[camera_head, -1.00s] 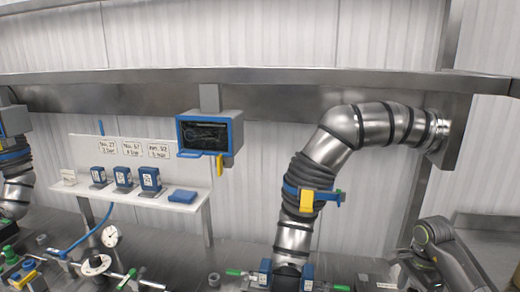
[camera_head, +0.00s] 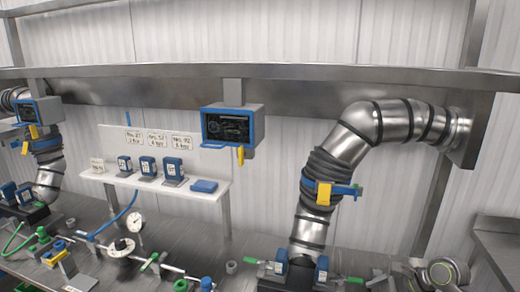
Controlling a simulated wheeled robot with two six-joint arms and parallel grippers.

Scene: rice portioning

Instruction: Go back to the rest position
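No gripper of mine can be made out in the head view. A grey, rounded, jointed-looking part (camera_head: 442,272) shows low at the right, cut off by the bottom edge. I cannot tell whether it belongs to my arm or lies on the bench. No rice or bowls are in sight; the view shows a steel workbench (camera_head: 205,240) with pipes and valves.
A blue-framed screen box (camera_head: 228,126) hangs from the steel beam (camera_head: 300,92). A white shelf (camera_head: 215,188) carries several blue blocks. A big bent steel duct (camera_head: 345,150) stands right of centre. A round gauge (camera_head: 136,222) and hand valves crowd the bench's left.

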